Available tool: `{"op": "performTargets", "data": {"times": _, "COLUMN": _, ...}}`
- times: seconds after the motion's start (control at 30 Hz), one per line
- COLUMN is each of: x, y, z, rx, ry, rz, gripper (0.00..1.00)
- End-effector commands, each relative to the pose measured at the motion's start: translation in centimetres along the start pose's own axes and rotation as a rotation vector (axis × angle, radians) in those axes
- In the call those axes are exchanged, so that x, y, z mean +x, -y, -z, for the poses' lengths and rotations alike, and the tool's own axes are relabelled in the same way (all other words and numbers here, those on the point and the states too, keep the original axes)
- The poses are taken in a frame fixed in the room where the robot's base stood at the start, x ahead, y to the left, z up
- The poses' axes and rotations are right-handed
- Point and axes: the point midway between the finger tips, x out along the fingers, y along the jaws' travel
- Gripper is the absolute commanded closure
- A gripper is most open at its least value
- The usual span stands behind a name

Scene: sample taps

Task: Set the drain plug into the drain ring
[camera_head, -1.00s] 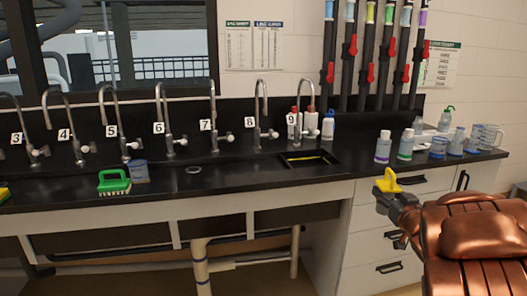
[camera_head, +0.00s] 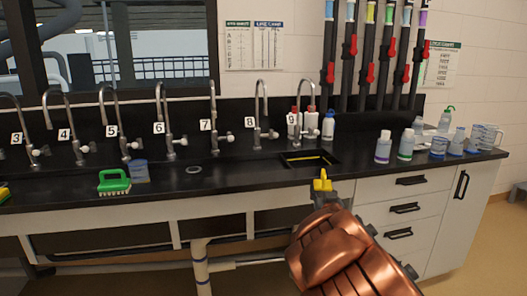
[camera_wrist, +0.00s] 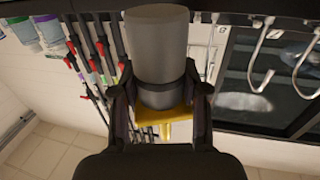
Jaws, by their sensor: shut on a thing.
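The drain plug (camera_head: 322,182) shows as a yellow piece at the tip of my gripper (camera_head: 323,192). The wrist view shows the plug (camera_wrist: 165,115) as a yellow part with a grey cylinder, held between the two dark fingers of my gripper (camera_wrist: 160,95). The drain ring (camera_head: 194,169) is a small pale ring on the black counter, below taps 6 and 7. My gripper is in front of the counter's edge, to the right of the ring and apart from it. The ring cannot be made out in the wrist view.
A green brush (camera_head: 114,182) and a blue-grey cup (camera_head: 140,171) stand left of the ring. A dark sink opening (camera_head: 311,158) is right of it. Taps line the back of the counter (camera_head: 240,178). Bottles (camera_head: 383,147) stand at the right.

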Motion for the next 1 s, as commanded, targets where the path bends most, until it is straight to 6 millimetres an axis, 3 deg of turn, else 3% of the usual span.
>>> {"op": "performTargets", "data": {"times": 0.03, "x": 0.1, "y": 0.5, "z": 0.0, "rx": 0.0, "ry": -0.001, "rz": 0.002, "gripper": 1.0}}
{"op": "performTargets", "data": {"times": 0.57, "x": -2.1, "y": -2.9, "z": 3.2, "rx": 0.004, "ry": 0.0, "rz": 0.027, "gripper": 1.0}}
{"op": "performTargets", "data": {"times": 0.8, "x": -4.6, "y": -4.0, "z": 6.2, "rx": 0.007, "ry": -0.001, "rz": 0.087, "gripper": 1.0}}
{"op": "performTargets", "data": {"times": 1.0, "x": -7.3, "y": -3.0, "z": 9.2, "rx": 0.005, "ry": -0.002, "rz": 0.171, "gripper": 1.0}}
